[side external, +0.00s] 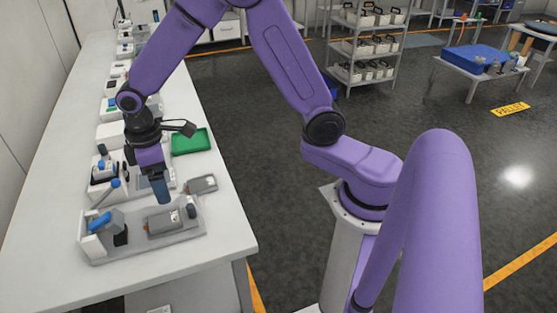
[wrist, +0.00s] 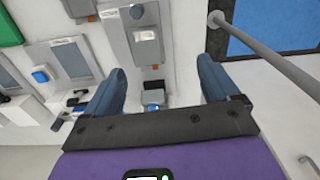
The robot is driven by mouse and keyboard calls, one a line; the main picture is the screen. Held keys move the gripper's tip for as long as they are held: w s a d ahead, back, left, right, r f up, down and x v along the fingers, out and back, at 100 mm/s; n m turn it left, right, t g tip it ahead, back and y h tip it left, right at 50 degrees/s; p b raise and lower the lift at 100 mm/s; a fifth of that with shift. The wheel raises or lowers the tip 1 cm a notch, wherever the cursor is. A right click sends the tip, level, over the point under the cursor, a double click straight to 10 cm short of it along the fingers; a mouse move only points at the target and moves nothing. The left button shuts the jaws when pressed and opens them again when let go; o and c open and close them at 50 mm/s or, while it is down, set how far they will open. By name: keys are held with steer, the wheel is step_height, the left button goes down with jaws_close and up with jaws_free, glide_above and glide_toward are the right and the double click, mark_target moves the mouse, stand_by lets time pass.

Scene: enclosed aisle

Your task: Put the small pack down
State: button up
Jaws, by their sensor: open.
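A small grey pack (side external: 202,184) lies on the white bench, to the right of my gripper in the side view. A second grey pack (side external: 164,221) lies on a grey fixture tray (side external: 130,250) at the near end of the bench. I cannot tell which one the task means. My gripper (side external: 162,192) points down just behind the tray. In the wrist view my gripper (wrist: 162,92) has its two blue fingers well apart, with nothing held between them. A small grey part (wrist: 153,97) with a blue spot shows beyond the gap.
A blue cylinder (side external: 101,219) and a slanted rod stand at the tray's left. A green tray (side external: 190,141) lies behind the gripper. Several white devices line the bench farther back. The bench's near left corner is clear.

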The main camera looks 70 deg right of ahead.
steer(key=s+d+r+n, duration=0.1)
steer(key=s+d+r, duration=0.1)
steer(key=s, duration=0.7)
steer(key=s+d+r+n, duration=0.1)
steer(key=s+d+r, duration=0.1)
steer(key=s, duration=0.6)
steer(key=s+d+r+n, duration=0.1)
steer(key=s+d+r, duration=0.2)
steer(key=s, duration=0.6)
steer(key=shift+s+d, duration=0.35)
steer(key=shift+d, duration=0.5)
